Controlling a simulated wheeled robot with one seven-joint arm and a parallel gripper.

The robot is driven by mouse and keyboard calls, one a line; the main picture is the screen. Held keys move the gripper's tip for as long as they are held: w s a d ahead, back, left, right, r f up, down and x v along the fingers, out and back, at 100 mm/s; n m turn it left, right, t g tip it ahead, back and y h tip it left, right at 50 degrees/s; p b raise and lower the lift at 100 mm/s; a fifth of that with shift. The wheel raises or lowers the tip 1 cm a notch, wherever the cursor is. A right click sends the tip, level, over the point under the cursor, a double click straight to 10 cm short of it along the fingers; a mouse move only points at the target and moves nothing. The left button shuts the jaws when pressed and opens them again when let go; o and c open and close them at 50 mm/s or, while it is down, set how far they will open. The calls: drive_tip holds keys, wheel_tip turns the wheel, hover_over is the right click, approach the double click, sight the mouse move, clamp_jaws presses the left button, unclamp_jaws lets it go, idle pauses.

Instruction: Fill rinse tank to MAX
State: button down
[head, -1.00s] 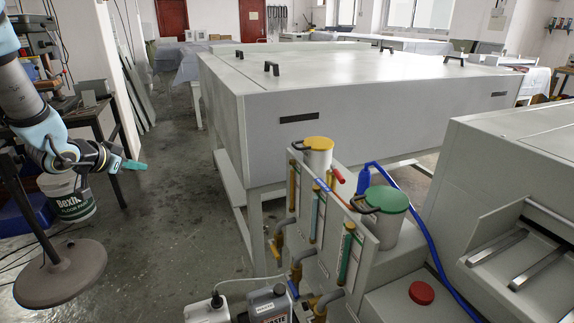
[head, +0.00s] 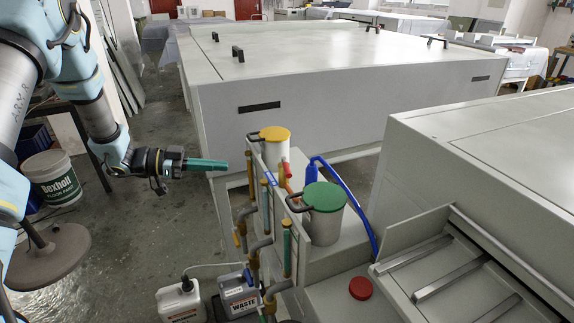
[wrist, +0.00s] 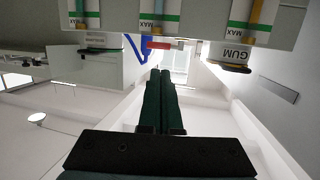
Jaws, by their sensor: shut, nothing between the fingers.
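My gripper (head: 224,165) is shut and empty, reaching from the left toward the panel of sight tubes. Its dark green fingers also show in the wrist view (wrist: 164,78). A red lever (head: 287,186) stands by the yellow-lidded tank (head: 276,151); it shows beyond the fingertips in the wrist view (wrist: 160,45). A blue hose (head: 352,195) and a green-lidded tank (head: 325,224) stand to the right. No rinse label is readable, nor any liquid level.
A large grey cabinet (head: 330,110) stands behind the tanks, and a grey machine (head: 480,150) with a red button (head: 361,288) at right. Pipes (head: 255,250) and two jugs, one marked WASTE (head: 239,297), are in front. The floor at left holds a white bucket (head: 52,178).

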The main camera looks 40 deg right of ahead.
drive_tip(key=p+x, duration=0.5)
drive_tip(key=x, duration=0.8)
drive_tip(key=shift+s+r, duration=0.2)
drive_tip(key=shift+s+d+f, duration=0.25)
drive_tip(key=shift+d+f, duration=0.05)
drive_tip(key=shift+d, duration=0.2)
drive_tip(key=shift+s, duration=0.1)
